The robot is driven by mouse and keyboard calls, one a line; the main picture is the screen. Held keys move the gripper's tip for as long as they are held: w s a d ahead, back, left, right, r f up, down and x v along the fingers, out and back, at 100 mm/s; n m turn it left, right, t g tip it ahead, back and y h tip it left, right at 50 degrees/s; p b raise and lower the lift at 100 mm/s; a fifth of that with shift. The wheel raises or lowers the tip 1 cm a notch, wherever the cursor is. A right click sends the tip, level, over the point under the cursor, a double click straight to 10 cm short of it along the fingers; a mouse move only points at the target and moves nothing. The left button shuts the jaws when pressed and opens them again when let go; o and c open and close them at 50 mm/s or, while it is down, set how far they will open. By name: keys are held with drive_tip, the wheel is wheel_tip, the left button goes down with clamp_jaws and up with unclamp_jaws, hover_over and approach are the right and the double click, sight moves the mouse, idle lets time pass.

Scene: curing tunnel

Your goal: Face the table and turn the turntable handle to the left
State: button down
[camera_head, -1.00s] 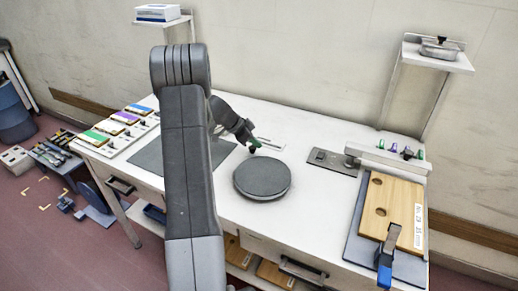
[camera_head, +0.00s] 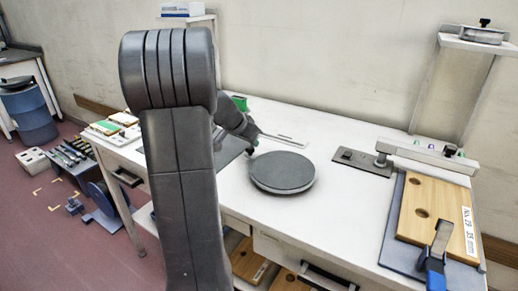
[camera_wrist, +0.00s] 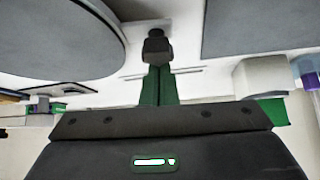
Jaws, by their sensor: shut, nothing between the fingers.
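The turntable (camera_head: 282,172) is a dark grey round disc on the white table. Its edge also shows at the upper left of the wrist view (camera_wrist: 60,35). A small black knob (camera_wrist: 157,46), apparently the handle, stands beside the disc in front of my fingertips. My gripper (camera_wrist: 158,82) has green fingers pressed together, with nothing between them. Its tips point at the knob and look close to or against it; I cannot tell if they touch. In the head view my gripper (camera_head: 253,137) is just left of the disc's back edge, partly hidden by my arm.
A metal plate (camera_head: 363,161) lies behind. A dark mat (camera_head: 230,152) is partly behind my arm. A shelf (camera_head: 477,45) stands at the back right.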

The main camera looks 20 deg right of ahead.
drive_tip(key=shift+s+a+f+n+b, duration=0.15)
drive_tip(key=shift+a+f+n+b, duration=0.05)
drive_tip(key=shift+a+n+b, duration=0.15)
drive_tip(key=shift+s+a+r+b, duration=0.15)
drive_tip(key=shift+s+a+b, duration=0.25)
drive_tip(key=shift+a+b, duration=0.2)
drive_tip(key=shift+d, duration=0.15)
